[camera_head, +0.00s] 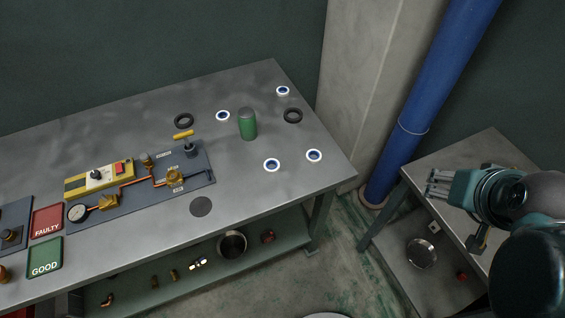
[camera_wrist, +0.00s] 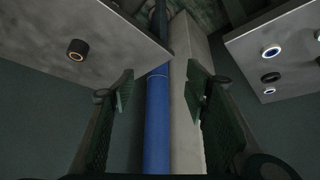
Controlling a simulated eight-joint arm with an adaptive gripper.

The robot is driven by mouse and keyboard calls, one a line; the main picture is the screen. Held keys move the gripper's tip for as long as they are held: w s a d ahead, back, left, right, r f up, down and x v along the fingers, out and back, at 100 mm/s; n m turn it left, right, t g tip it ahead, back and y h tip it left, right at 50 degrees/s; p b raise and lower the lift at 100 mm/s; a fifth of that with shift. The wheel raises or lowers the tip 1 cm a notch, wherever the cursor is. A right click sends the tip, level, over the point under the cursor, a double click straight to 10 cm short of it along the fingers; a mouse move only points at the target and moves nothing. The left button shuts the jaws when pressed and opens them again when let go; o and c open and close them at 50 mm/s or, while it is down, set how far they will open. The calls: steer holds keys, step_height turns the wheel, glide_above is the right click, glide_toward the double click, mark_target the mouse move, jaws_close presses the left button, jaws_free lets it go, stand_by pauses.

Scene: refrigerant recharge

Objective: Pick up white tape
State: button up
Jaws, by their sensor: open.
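Several white tape rolls with blue inner rings lie flat on the main workbench's right half: one at the back right (camera_head: 283,91), one left of the green cylinder (camera_head: 223,115), one in front (camera_head: 272,165) and one near the right edge (camera_head: 314,156). In the wrist view, white tape (camera_wrist: 270,52) shows on a tabletop at the right, apart from the fingers. My gripper (camera_head: 438,185) is open and empty, over the small side table at the right, well away from the rolls. Its two fingers frame the wrist view (camera_wrist: 160,95).
Black rings (camera_head: 184,121) (camera_head: 293,116) and a green cylinder (camera_head: 248,126) stand among the tape. A gauge-and-valve panel (camera_head: 140,190) occupies the bench's left. A blue pipe (camera_head: 420,110) and concrete column (camera_head: 360,90) rise between bench and side table (camera_head: 490,150). A dark roll (camera_wrist: 76,50) shows in the wrist view.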

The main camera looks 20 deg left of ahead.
steer(key=w+a+n+g+p, duration=0.1)
steer(key=w+a+n+p, duration=0.2)
steer(key=a, duration=0.5)
steer(key=w+a+n+g+y+p, duration=0.1)
steer(key=w+a+n+g, duration=0.15)
steer(key=a+n, duration=0.35)
steer(key=w+a+n+g+p, duration=0.1)
steer(key=w+a+n+p, duration=0.25)
steer(key=a, duration=0.55)
steer(key=s+a+f+n+g+p, duration=0.1)
steer(key=a+f+n, duration=0.2)
steer(key=a, duration=0.4)
steer(key=s+a+f+n+p, duration=0.1)
steer(key=s+a+f+n, duration=0.1)
steer(key=a, duration=0.6)
steer(key=s+a+f+n+g+h+p, duration=0.1)
steer(key=a+f+n+p, duration=0.1)
steer(key=a+f+n, duration=0.3)
steer(key=shift+s+a+g, duration=0.2)
steer(key=shift+a+g, duration=0.15)
steer(key=shift+a, duration=0.9)
steer(key=shift+n, duration=0.25)
steer(key=shift+f, duration=1.25)
